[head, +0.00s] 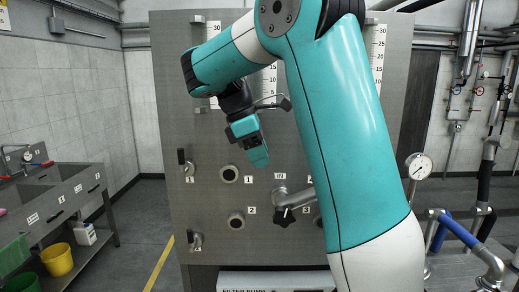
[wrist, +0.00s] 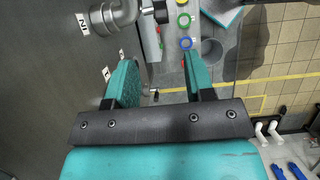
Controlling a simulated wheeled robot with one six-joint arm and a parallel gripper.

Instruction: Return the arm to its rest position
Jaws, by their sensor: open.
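My teal arm rises from the lower right of the head view, bends at the top and reaches down to the left. My gripper (head: 257,152) hangs in front of the grey metal panel (head: 215,225), fingers pointing down. In the wrist view my gripper (wrist: 158,72) has its two teal fingers apart, with nothing between them. The panel (wrist: 40,90) fills the left side of that view, close beside the left finger. Part of the panel is hidden behind my arm.
The panel carries a pipe with a black star knob (head: 284,215), numbered ports and a lever (head: 186,162). A filter pump box (head: 270,281) stands below. A sink bench (head: 60,195) and yellow bucket (head: 57,259) are left. A gauge (head: 420,167) and pipes are right. Floor at left centre is clear.

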